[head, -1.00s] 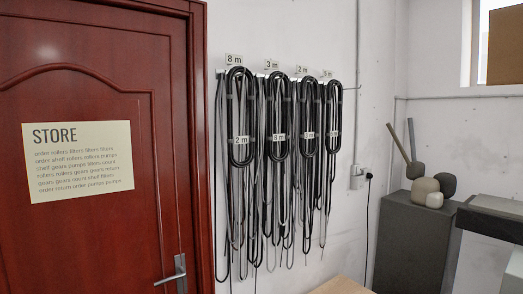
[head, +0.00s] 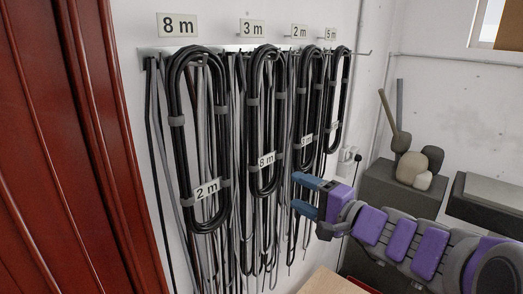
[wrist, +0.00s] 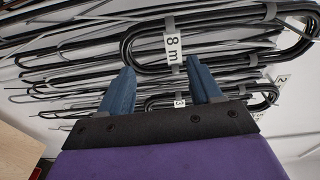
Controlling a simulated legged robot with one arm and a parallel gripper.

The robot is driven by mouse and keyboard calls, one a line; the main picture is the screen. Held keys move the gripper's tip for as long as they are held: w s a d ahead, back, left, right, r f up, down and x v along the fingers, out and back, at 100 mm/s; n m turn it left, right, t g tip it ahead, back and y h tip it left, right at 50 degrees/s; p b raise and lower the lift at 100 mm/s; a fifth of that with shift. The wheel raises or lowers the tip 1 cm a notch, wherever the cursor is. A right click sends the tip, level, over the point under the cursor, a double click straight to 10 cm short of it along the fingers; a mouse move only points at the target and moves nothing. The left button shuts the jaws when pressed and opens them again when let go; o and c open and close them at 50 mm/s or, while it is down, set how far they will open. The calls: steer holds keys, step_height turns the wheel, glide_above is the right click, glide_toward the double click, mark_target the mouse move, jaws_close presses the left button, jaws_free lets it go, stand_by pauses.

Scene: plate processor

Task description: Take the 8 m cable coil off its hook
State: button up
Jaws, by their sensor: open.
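The coil whose own tag reads 8 m (head: 266,159) is a black banded loop, second from the left, hanging under the 3 m wall sign (head: 253,28). The coil under the 8 m wall sign (head: 178,25) carries a 2 m tag (head: 207,189). My gripper (head: 303,194) is open and empty, to the right of and lower than the 8 m-tagged coil. In the wrist view the coils lie sideways; the 8 m tag (wrist: 173,44) shows just beyond my open fingers (wrist: 162,84), apart from them. A tag with a 3 (wrist: 180,102) shows between the fingers.
Two more banded coils hang at right, under the 2 m (head: 299,31) and 5 m (head: 331,34) signs. Loose grey and black cables hang close behind. A red door (head: 60,150) is at left; a grey cabinet (head: 385,190) stands at right.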

steer(key=w+d+r+m+t, duration=0.1)
steer(key=w+d+r, duration=0.1)
steer(key=d, duration=0.1)
steer(key=p, duration=0.2)
glide_toward(266, 161)
steer(key=x, duration=0.7)
steer(key=shift+s+a, duration=0.3)
steer(key=shift+a, duration=0.15)
steer(key=shift+w, duration=0.25)
steer(key=shift+w+d+r+p, duration=0.1)
steer(key=shift+w+d+p, duration=0.25)
steer(key=shift+d, duration=0.3)
steer(key=shift+w, duration=0.2)
steer(key=x, duration=0.1)
steer(key=p+x, duration=0.1)
steer(key=x, duration=0.3)
steer(key=shift+s+a+f+p, duration=0.2)
steer(key=shift+s+a+p, duration=0.05)
steer(key=shift+s+p, duration=0.05)
steer(key=shift+s+a, duration=0.15)
steer(key=shift+a, duration=0.05)
steer(key=shift+d, duration=0.2)
